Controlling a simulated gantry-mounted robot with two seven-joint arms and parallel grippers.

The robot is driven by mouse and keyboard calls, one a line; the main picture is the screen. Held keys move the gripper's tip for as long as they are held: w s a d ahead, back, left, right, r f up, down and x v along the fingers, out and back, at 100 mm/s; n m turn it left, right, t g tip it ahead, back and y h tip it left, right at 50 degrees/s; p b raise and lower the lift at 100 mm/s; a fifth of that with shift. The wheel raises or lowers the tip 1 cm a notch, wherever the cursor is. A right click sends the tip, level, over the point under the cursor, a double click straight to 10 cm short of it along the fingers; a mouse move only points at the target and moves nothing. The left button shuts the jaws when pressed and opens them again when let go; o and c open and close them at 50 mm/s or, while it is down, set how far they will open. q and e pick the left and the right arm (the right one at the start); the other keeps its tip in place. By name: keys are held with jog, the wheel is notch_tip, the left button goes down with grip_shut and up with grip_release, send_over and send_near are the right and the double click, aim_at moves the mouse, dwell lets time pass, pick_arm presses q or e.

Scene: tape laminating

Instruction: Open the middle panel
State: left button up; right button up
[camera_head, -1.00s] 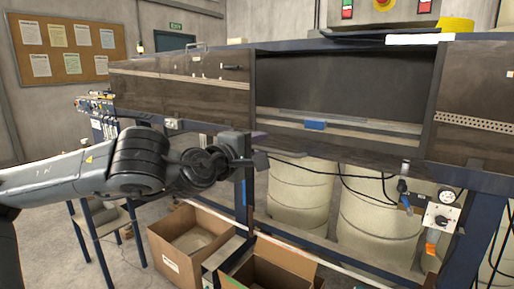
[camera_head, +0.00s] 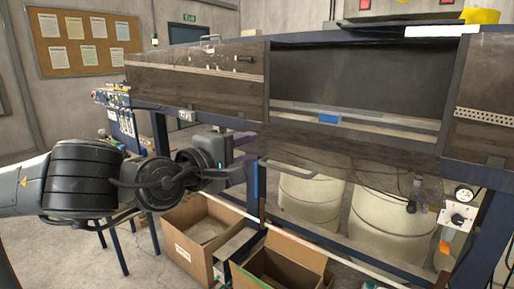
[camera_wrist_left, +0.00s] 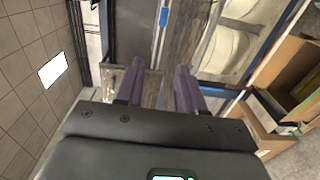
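The machine's middle bay (camera_head: 355,75) stands open in the head view, showing a dark interior and a blue block (camera_head: 328,118). A smoky, see-through middle panel (camera_head: 345,165) hangs below this opening, in front of the barrels. My left gripper (camera_head: 246,150) is at the panel's left end, just below the machine's front edge. In the left wrist view, its two purple fingers (camera_wrist_left: 160,66) stand apart with nothing clearly gripped between them. Whether a finger touches the panel I cannot tell. My right gripper is not in view.
The left panel (camera_head: 190,85) and right panel (camera_head: 490,90) are closed. Cardboard boxes (camera_head: 200,235) stand on the floor below my left gripper. Pale barrels (camera_head: 310,205) stand under the machine. A control box (camera_head: 458,217) is at the lower right.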

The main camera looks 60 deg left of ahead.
pick_arm(q)
jog(key=shift+s+d+b, duration=0.35)
jog(key=shift+s+b, duration=0.05)
jog(key=shift+s, duration=0.25)
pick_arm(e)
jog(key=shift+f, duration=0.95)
pick_arm(q)
jog(key=shift+c, duration=0.5)
